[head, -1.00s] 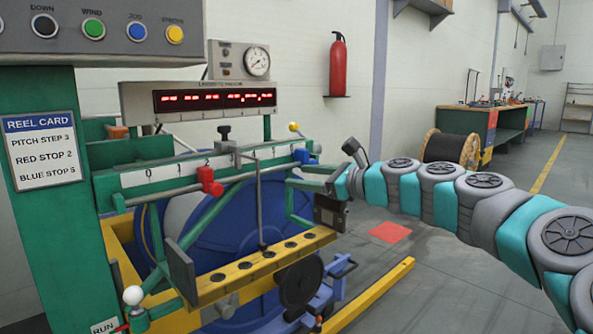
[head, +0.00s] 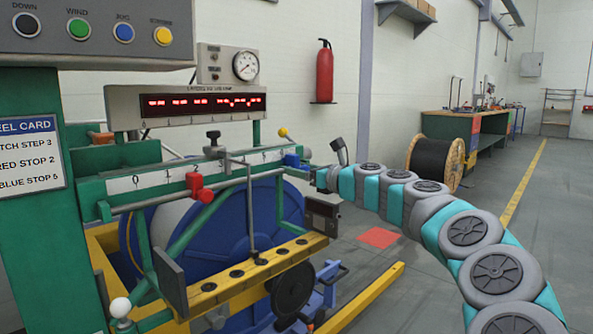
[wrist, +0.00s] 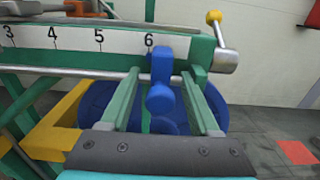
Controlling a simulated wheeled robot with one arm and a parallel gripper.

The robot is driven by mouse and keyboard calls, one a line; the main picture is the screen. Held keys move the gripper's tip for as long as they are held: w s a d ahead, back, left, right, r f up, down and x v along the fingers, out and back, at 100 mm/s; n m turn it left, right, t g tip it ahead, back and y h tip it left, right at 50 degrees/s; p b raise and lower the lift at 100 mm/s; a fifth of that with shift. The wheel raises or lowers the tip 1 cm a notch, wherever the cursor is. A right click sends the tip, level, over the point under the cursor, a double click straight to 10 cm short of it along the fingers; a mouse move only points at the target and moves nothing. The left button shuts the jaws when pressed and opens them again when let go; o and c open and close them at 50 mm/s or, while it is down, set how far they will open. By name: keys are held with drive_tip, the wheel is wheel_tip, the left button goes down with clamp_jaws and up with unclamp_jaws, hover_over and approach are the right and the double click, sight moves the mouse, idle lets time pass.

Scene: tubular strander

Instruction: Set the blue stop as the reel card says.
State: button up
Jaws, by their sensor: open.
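The reel card (head: 35,155), cut off at the left of the head view, reads pitch step 3, red stop 2, blue stop 5. The blue stop (wrist: 160,88) sits on the rail by the 6 of the white number scale (wrist: 75,37); it also shows in the head view (head: 291,160). My gripper (wrist: 160,76) is open, with one finger on each side of the blue stop; small gaps show between. In the head view my gripper (head: 312,176) is partly hidden at the rail's right end. The red stop (head: 198,187) is at about 2.
A yellow bar with holes (head: 262,262) and a blue reel (head: 220,225) lie below the rail. A yellow-knobbed lever (wrist: 214,18) stands right of the blue stop. Open floor with a red patch (head: 378,237) lies to the right.

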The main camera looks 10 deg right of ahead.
clamp_jaws()
idle(0.6)
idle(0.9)
